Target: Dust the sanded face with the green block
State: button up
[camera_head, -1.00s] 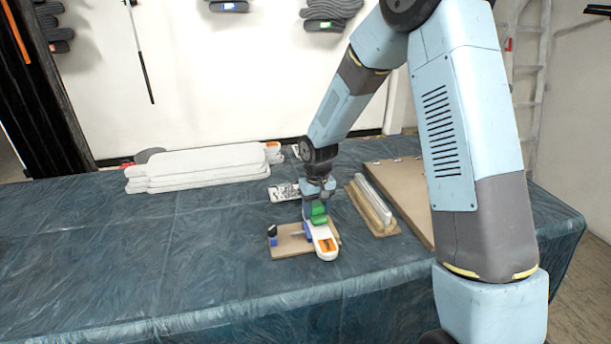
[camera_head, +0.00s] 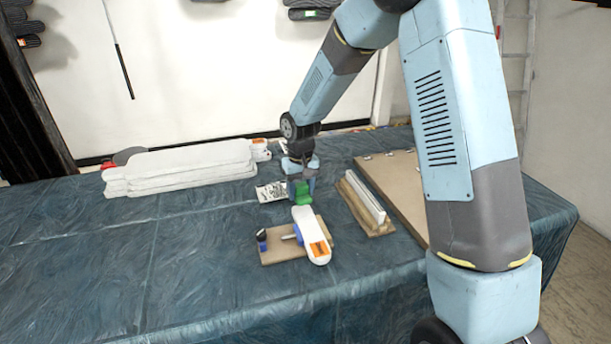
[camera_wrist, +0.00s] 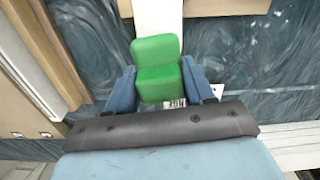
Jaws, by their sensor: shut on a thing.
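My gripper (camera_head: 301,190) is shut on the green block (camera_head: 303,190), just behind the far end of a white piece (camera_head: 306,228) with an orange patch near its front end. In the wrist view, the green block (camera_wrist: 158,68) sits between the blue fingers of my gripper (camera_wrist: 159,85). The white piece (camera_wrist: 158,14) extends beyond it there. The white piece lies across a brown board (camera_head: 283,251), beside blue clamp parts. I cannot tell whether the block touches the white piece. The block's underside is hidden, and I cannot make out which face is sanded.
A stack of white pieces (camera_head: 185,165) lies at the back left. A printed sheet (camera_head: 271,192) lies left of my gripper. A wooden block with a pale bar (camera_head: 366,199) and a large brown panel (camera_head: 397,185) are on the right. The covered table (camera_head: 110,270) is clear at front left.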

jog(key=shift+a+r, duration=0.2)
jog(key=shift+r, duration=0.65)
jog(key=shift+d+r, duration=0.15)
jog(key=shift+r, duration=1.35)
jog(key=shift+s, duration=0.1)
